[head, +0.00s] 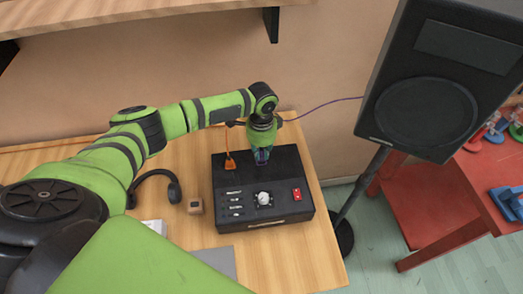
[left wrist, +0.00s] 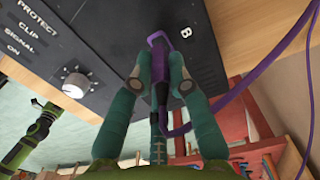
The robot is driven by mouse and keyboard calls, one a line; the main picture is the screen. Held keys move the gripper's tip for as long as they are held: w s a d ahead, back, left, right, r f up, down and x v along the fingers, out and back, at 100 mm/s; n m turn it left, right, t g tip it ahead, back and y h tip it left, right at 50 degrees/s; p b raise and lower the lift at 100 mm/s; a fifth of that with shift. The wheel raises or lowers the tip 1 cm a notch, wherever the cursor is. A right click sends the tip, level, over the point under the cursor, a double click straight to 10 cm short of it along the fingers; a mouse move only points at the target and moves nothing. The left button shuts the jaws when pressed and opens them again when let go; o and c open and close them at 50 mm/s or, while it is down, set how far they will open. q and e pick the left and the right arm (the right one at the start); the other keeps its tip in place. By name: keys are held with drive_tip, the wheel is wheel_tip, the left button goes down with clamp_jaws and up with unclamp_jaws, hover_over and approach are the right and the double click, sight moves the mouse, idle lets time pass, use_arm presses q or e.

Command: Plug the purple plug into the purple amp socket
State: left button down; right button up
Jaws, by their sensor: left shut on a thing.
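The black amp box (head: 232,217) sits on the wooden table, and its dark panel with a white knob and a "B" label (left wrist: 186,32) shows in the left wrist view. My left gripper (head: 262,157) is over the amp's back part. In the left wrist view my left gripper (left wrist: 159,78) is shut on the purple plug (left wrist: 157,45), with a finger on each side. The plug's tip is at the panel beside the "B"; the socket is hidden, so I cannot tell whether the plug is in it. A purple cable (left wrist: 262,68) loops from the plug to the right.
An orange plug (head: 230,162) stands at the amp's back left. A headset (head: 173,190) and a small brown box (head: 195,206) lie left of the amp. A speaker (head: 430,100) stands at right. A green and black arm (left wrist: 30,138) shows small in the left wrist view.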

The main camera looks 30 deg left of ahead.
sight(261, 151)
use_arm(q)
drive_tip(key=shift+p, duration=0.3)
drive_tip(key=shift+f+b, duration=0.9)
drive_tip(key=shift+f, duration=0.45)
drive_tip(key=c, duration=1.1)
unclamp_jaws()
wheel_tip(261, 151, up, 12)
drive_tip(key=shift+s+f, duration=0.1)
